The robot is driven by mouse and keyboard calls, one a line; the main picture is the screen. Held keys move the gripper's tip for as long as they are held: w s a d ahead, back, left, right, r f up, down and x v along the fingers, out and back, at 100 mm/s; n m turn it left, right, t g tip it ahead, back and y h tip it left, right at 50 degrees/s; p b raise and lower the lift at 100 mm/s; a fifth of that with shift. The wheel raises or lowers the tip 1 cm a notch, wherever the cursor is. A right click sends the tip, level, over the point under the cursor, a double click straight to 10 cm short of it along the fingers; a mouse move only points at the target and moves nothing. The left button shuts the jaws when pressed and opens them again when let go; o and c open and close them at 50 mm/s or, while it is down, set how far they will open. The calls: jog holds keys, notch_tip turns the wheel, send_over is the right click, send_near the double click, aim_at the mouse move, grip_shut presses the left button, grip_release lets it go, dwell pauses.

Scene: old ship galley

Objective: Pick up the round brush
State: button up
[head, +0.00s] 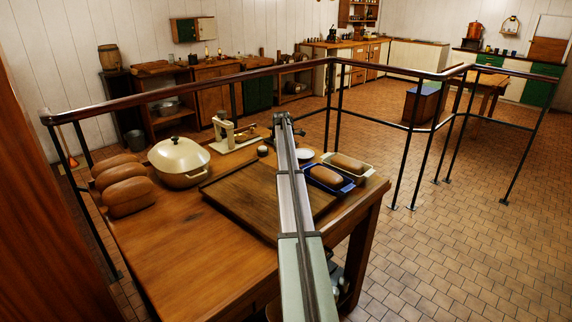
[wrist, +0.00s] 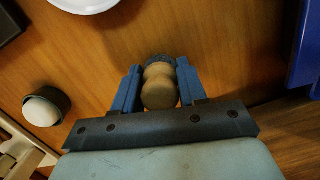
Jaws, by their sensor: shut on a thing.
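The round brush (wrist: 160,90) has a pale turned wooden handle and dark bristles, and shows in the wrist view. My gripper (wrist: 159,70) has its blue fingers closed on either side of it. The bristle end points to the top of the picture, above or on the brown wooden table; I cannot tell whether it touches the wood. In the head view my arm hides the brush and the fingers.
Around the gripper are a small white dish (head: 305,155), a dark cup with a white top (wrist: 46,107) and a blue loaf tin (head: 328,180). A cutting board (head: 240,190), cream pot (head: 178,165) and loaves (head: 130,197) share the table. A railing (head: 200,80) runs behind.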

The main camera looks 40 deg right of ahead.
jog(key=shift+r, duration=0.1)
notch_tip(320, 180, up, 10)
jog(key=shift+f, duration=0.1)
dwell(0.3)
jog(key=o, duration=0.4)
jog(key=c, duration=0.3)
jog(key=shift+s+d, duration=0.35)
jog(key=shift+d, duration=0.05)
jog(key=w+d+f, duration=0.1)
jog(key=w+d, duration=0.1)
jog(key=d, duration=1)
jog(key=shift+w+d+f, duration=0.1)
jog(key=shift+f, duration=1.45)
jog(key=shift+w+d+f, duration=0.1)
jog(key=shift+f, duration=1.4)
